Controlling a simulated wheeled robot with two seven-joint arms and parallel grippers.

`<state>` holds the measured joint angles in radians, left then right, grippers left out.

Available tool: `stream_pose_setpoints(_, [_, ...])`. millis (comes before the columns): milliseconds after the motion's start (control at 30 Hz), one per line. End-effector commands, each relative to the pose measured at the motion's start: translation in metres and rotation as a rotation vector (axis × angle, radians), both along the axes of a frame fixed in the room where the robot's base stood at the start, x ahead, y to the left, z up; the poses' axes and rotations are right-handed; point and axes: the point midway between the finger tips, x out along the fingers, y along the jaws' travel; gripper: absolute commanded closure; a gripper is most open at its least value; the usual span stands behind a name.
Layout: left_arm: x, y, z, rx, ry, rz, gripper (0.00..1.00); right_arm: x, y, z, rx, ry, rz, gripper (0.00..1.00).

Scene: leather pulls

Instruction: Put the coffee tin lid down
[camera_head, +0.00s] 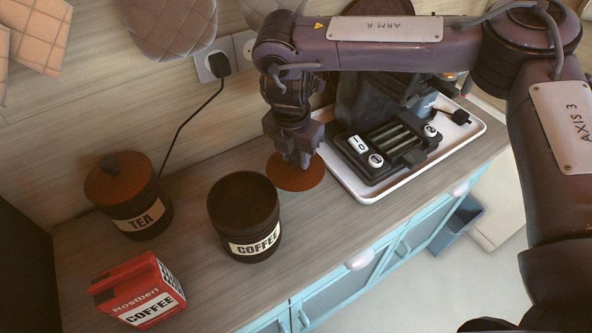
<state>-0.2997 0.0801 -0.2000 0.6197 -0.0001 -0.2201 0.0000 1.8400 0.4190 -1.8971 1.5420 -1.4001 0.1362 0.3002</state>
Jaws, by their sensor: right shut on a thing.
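The coffee tin lid (290,181) is a round reddish-brown disc at the worktop, just right of the coffee tin and left of the white tray. My right gripper (301,163) points down over it and is shut on it; the fingers hide part of its top. I cannot tell whether the lid touches the worktop. The dark coffee tin (243,219), labelled COFFEE, stands upright and open at the top. My left gripper is not in view.
A lidded tea tin (133,197) and a red coffee packet (137,291) stand at left. A coffee machine (385,140) sits on a white tray (364,196). A black cord (187,122) hangs from the wall socket. Bare worktop lies in front of the lid.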

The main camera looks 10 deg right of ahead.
Motion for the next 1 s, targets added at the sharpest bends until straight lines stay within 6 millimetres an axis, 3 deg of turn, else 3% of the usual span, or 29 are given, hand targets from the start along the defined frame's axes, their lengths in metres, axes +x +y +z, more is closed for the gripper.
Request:
stream_pose_setpoints(467, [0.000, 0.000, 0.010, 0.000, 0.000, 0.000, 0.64, 0.000, 0.000, -0.054, -0.001, 0.001, 0.000, 0.92])
stream_pose_setpoints(867, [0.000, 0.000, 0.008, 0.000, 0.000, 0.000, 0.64, 0.000, 0.000, -0.062, 0.000, 0.000, 0.000, 0.92])
stream_pose_setpoints(900, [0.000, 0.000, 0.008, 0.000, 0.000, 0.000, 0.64, 0.000, 0.000, -0.061, 0.000, 0.000, 0.001, 0.67])
stream_pose_setpoints(1000, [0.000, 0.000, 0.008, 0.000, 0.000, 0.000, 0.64, 0.000, 0.000, -0.061, 0.000, 0.000, 0.001, 0.53])
